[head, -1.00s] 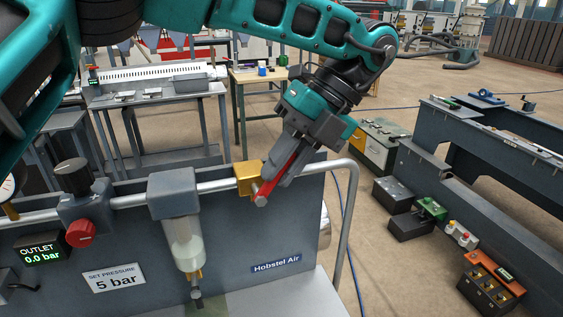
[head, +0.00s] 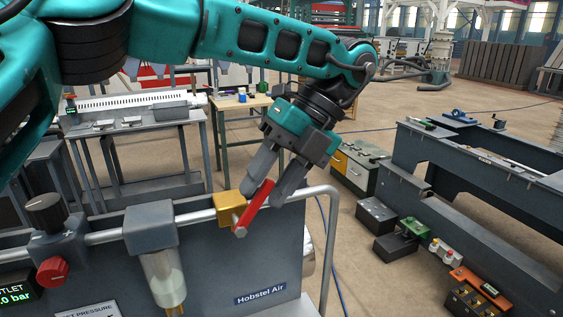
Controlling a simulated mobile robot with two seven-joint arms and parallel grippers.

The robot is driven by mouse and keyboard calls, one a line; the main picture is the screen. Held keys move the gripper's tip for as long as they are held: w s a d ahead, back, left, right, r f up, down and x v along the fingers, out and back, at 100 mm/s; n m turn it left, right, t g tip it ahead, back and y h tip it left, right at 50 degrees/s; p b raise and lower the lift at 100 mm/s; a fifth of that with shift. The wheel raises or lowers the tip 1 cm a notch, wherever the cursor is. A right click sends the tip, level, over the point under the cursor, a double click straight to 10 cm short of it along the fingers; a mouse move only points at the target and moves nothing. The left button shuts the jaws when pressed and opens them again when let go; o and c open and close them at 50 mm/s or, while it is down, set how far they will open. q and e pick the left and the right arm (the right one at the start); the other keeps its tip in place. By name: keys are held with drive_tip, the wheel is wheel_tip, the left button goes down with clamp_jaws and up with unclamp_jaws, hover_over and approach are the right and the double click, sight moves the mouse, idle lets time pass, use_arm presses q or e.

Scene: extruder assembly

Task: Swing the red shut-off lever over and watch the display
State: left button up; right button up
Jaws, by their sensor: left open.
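The red shut-off lever (head: 256,208) is on the brass valve (head: 229,207) at the right part of the pipe. It slants up and to the right from its pivot. My left gripper (head: 265,190) is open, with one finger on each side of the lever's upper end; I cannot tell whether either finger touches it. The outlet display (head: 14,294) is cut off by the left edge; its green digits read ".0 bar", the first figure out of view. My right gripper is not in view.
A red knob (head: 52,270) and a clear filter bowl (head: 163,278) are left of the valve on the panel (head: 215,270). A bent rail (head: 331,230) stands right of it.

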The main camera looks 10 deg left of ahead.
use_arm(q)
drive_tip(key=shift+v, duration=2.9)
